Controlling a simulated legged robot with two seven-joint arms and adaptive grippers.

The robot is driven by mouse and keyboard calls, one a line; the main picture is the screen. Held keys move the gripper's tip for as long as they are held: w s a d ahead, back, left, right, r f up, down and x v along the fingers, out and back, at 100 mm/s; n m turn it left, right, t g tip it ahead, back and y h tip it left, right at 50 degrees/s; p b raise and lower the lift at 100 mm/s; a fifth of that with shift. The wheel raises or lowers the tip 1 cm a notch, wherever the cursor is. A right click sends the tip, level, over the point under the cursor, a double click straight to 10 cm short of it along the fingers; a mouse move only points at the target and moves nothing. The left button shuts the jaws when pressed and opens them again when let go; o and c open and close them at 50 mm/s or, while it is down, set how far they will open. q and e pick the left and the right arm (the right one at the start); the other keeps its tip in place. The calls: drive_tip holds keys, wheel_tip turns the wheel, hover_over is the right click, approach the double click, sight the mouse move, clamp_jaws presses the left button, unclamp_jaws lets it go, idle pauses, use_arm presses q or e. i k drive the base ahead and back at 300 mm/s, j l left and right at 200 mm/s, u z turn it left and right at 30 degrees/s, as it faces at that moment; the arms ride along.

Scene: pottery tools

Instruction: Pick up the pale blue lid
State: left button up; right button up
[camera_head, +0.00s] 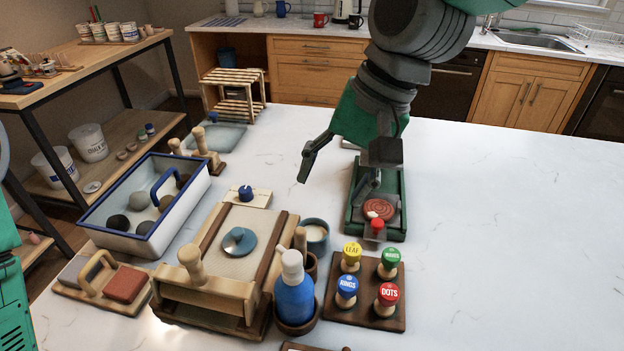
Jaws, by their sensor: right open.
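The pale blue lid (239,241) is a round disc with a small knob on top.
Near the lid stand a blue bottle (294,291), a cup (315,236) and a small block with a blue knob (247,194). A stamp rack (337,311), a green tray (398,232) and a blue-rimmed tub (184,218) stand around. The table's right side is clear.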

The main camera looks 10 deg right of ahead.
sight(239, 240)
drive_tip(key=k+j, duration=0.2)
drive_tip(key=k, duration=0.3)
drive_tip(key=k+j, duration=0.25)
drive_tip(key=k, duration=0.2)
